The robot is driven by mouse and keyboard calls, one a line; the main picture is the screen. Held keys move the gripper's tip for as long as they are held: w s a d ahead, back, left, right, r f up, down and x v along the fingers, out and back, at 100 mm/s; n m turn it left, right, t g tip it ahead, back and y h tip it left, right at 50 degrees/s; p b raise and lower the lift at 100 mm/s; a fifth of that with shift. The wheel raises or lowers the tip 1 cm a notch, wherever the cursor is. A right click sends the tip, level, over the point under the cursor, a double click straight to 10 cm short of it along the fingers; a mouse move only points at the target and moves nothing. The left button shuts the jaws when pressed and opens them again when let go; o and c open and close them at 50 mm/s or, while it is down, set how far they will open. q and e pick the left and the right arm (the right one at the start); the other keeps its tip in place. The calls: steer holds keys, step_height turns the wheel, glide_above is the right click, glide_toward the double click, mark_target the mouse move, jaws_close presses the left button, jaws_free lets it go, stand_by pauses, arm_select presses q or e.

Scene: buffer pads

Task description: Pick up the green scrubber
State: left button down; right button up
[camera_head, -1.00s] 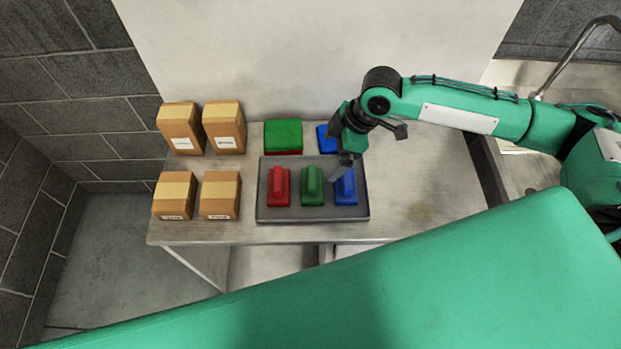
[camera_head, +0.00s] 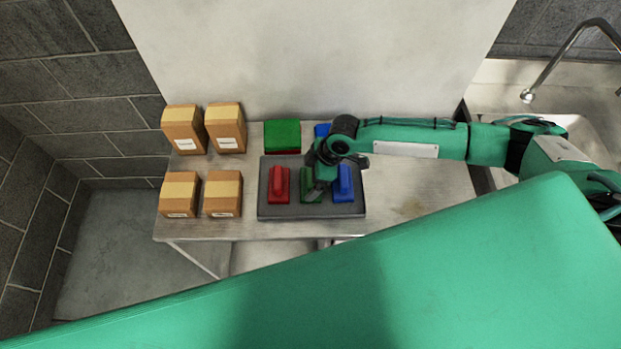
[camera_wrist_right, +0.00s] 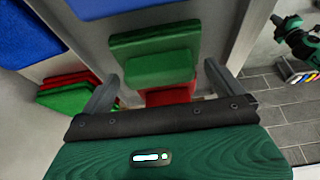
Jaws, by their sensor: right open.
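The green scrubber (camera_head: 307,196) lies on the dark grey tray (camera_head: 265,208), between a red scrubber (camera_head: 279,186) and a blue scrubber (camera_head: 343,184). My right gripper (camera_head: 319,187) is above it and partly hides it in the head view. In the right wrist view the green scrubber (camera_wrist_right: 155,50) shows ahead between the two spread fingers of my right gripper (camera_wrist_right: 161,72). The fingers are open and hold nothing.
Behind the tray are a green pad (camera_head: 283,134) over red and a blue pad (camera_head: 321,130), partly hidden by my right arm. Several cardboard boxes (camera_head: 222,194) stand at the left. The table's right part (camera_head: 420,195) is clear, with a sink (camera_head: 560,110) beyond.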

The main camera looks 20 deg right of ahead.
mark_target(310, 176)
steer(key=shift+a+f, duration=0.15)
steer(key=shift+f, duration=0.1)
steer(key=c, duration=1.1)
steer(key=shift+r, duration=0.15)
steer(key=shift+r+b, duration=2.6)
steer(key=shift+r, duration=7.3)
